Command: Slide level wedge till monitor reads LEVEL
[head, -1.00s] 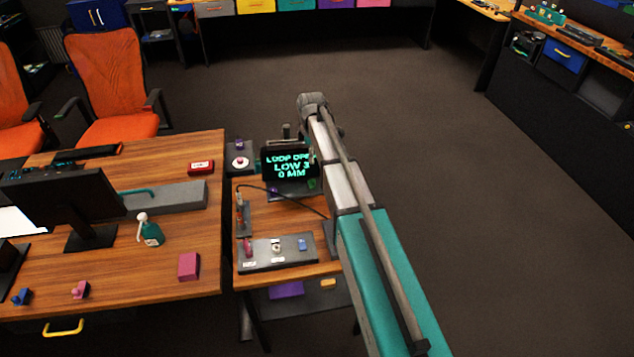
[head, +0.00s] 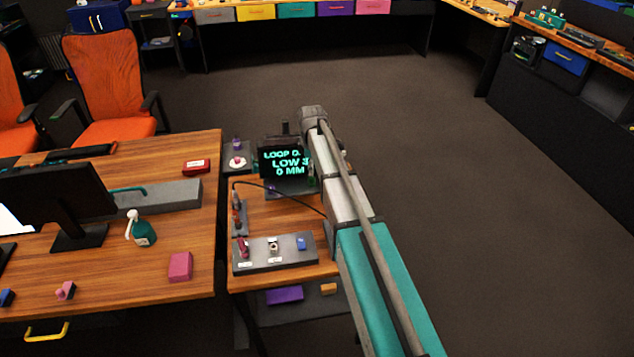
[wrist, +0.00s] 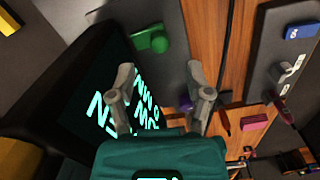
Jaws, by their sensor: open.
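The black monitor (head: 281,160) stands on a dark plate at the back of the small wooden side table. It shows green text, "LOW 3" and "0 MM", with the top line partly covered by my arm. In the wrist view the monitor's screen (wrist: 135,105) is at left. A green piece with a rounded knob (wrist: 152,41) lies on the dark plate, and a small purple piece (wrist: 186,103) shows near the right finger. I cannot tell which one is the level wedge. My gripper (wrist: 160,72) is open and empty, its fingers pointing toward the plate, short of the green piece.
A dark panel (head: 285,262) with several small controls lies at the side table's front. A black cable (head: 262,184) runs across the tabletop. Open floor lies to the right.

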